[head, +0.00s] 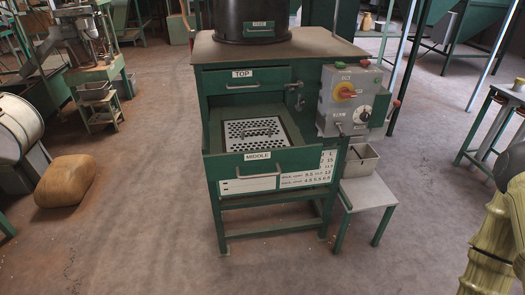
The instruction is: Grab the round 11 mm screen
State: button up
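A pale metal screen (284,139) with rows of dark holes lies flat in the pulled-out drawer labelled MIDDLE (309,160) of a green sorting machine. A bar-like handle shows across the top of the screen. The holes are too small here to tell their shape or size, and no size mark is readable on the screen. The drawer labelled TOP (214,76) above it looks shut, so its inside is hidden. My gripper is not in view; only a yellow-green link of my arm shows at the lower right edge.
A brown sack (66,181) lies at left. The floor in front is clear.

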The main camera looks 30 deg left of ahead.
aim_at(254, 133)
jog(key=u, duration=0.5)
jog(key=k, duration=1.15)
jog(key=u, duration=0.6)
jog(key=i, duration=0.7)
jog(key=u, duration=0.05)
